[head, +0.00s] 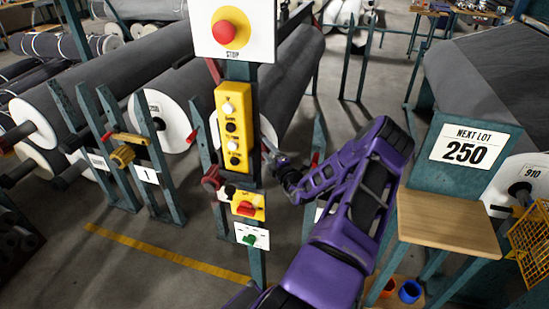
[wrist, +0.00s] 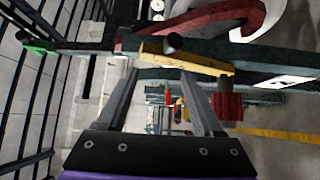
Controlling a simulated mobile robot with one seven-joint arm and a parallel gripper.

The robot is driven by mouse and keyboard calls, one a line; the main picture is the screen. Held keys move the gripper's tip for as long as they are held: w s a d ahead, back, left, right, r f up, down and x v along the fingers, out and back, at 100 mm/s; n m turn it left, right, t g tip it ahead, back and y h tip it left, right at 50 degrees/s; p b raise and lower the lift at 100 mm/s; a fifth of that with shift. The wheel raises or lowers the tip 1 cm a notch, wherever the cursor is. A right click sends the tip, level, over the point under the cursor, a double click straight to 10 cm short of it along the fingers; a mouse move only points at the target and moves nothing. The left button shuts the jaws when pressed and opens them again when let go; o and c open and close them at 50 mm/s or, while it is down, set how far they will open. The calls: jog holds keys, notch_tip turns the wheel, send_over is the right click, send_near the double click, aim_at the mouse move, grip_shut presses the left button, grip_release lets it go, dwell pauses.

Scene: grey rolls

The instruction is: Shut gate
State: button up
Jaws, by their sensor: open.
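What I take for the gate is a red curved arm (wrist: 240,22) at the top of the wrist view, beside a dark green stand beam. Whether it is open or shut I cannot tell. A yellow bar (wrist: 190,58) with a dark knob lies along that beam, with a red block (wrist: 227,107) below it. My gripper (wrist: 160,72) is open; its two fingers point towards the yellow bar and nothing shows between them but background. I cannot tell whether they touch the bar. In the head view my gripper (head: 275,160) is just right of the control post, partly hidden by it.
The post carries a red stop button (head: 224,32), a yellow button box (head: 233,125) and a red switch (head: 247,208). Grey rolls on green stands (head: 155,150) fill the left. A wooden shelf (head: 445,222) stands close on the right.

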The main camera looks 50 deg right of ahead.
jog(key=v, duration=0.5)
jog(key=shift+s, duration=0.15)
jog(key=shift+a, duration=0.1)
